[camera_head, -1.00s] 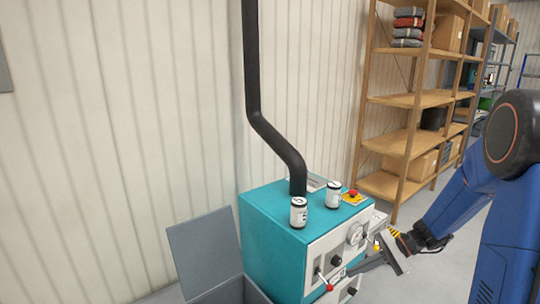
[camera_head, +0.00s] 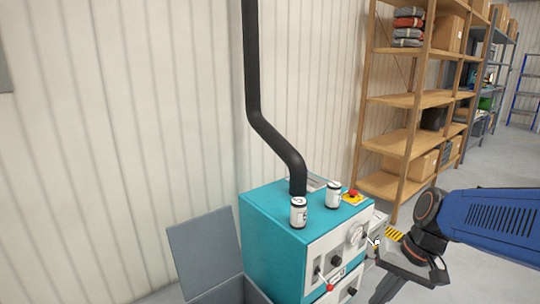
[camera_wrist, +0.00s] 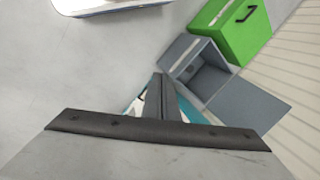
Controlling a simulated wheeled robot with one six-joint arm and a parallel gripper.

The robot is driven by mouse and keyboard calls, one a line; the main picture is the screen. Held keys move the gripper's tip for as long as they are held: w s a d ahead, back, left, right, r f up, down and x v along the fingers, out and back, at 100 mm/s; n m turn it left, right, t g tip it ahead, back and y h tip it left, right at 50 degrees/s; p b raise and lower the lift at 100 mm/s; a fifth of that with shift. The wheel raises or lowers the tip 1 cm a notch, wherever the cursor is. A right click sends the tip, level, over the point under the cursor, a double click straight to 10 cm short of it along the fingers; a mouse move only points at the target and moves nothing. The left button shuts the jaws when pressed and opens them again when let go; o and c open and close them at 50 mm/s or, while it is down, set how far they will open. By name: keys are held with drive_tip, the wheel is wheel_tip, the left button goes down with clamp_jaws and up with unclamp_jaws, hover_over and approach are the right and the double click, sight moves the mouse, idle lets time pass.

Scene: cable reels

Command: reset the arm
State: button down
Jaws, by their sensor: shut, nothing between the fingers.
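My gripper (camera_head: 380,294) is at the lower right of the head view, in front of the teal machine's (camera_head: 268,238) right side. My blue arm reaches in from the right edge. In the wrist view, the dark fingers (camera_wrist: 160,82) are together with nothing between them. They hide part of the teal machine behind them. I cannot tell how far the gripper is from the machine's front panel.
Two white cans (camera_head: 298,213) (camera_head: 333,195) and a red button (camera_head: 353,193) are on the machine. A grey open box (camera_wrist: 183,52) and a green box (camera_wrist: 232,38) show in the wrist view. Wooden shelving (camera_head: 407,100) stands behind.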

drive_tip(key=s+d+r+n+t+h, duration=0.3)
drive_tip(key=s+r+t, duration=0.1)
drive_tip(key=s, duration=0.3)
drive_tip(key=shift+s+d+h, duration=0.2)
drive_tip(key=shift+d+h, duration=0.1)
